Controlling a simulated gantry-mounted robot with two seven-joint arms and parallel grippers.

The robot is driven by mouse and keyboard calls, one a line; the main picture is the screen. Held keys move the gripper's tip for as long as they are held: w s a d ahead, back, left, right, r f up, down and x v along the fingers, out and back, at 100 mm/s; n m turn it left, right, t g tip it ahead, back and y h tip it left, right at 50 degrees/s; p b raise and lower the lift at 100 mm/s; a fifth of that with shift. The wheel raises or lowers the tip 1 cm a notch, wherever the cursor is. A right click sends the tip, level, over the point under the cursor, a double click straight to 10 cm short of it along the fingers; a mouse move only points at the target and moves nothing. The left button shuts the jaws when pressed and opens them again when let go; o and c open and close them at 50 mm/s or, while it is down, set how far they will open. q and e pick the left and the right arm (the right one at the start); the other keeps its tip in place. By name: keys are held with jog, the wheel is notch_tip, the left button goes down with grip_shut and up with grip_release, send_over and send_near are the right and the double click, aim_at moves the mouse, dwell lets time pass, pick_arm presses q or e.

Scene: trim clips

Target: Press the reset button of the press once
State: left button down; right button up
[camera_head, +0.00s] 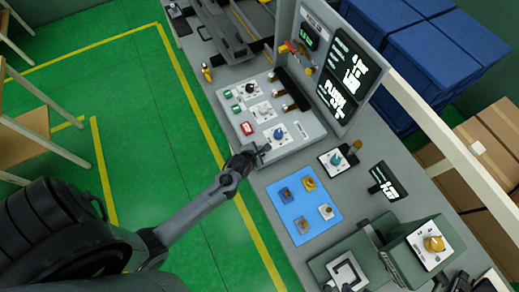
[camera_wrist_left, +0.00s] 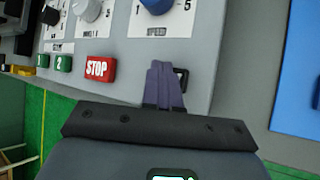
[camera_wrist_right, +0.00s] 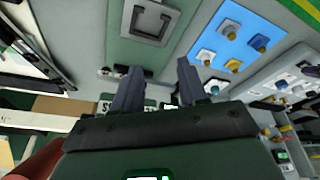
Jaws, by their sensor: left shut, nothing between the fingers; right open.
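The grey control panel (camera_head: 305,128) lies on the bench, with its near edge also in the left wrist view (camera_wrist_left: 205,62). A small black switch or button (camera_wrist_left: 183,76) sits at its corner. My left gripper (camera_head: 263,151) is shut and empty. Its fingertips (camera_wrist_left: 165,70) are right beside that black part and partly cover it; whether they touch is unclear. A red STOP button (camera_wrist_left: 100,69) is to their left. A green press-like machine (camera_head: 405,262) stands at the lower right. My right gripper (camera_wrist_right: 158,80) is open and empty. I cannot read any reset label.
A blue mat (camera_head: 305,205) with several small parts lies right of the panel. A blue-knob box (camera_head: 335,160) and a small display (camera_head: 387,182) stand nearby. A tall screen panel (camera_head: 340,70) rises behind the control panel. The floor left of the bench is mostly clear.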

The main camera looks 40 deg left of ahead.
pick_arm(q)
jog(key=shift+r+p, duration=0.9)
jog(key=shift+p, duration=0.1)
notch_tip(320, 180, up, 5)
jog(key=p, duration=0.4)
jog(key=shift+p, duration=0.4)
dwell(0.4)
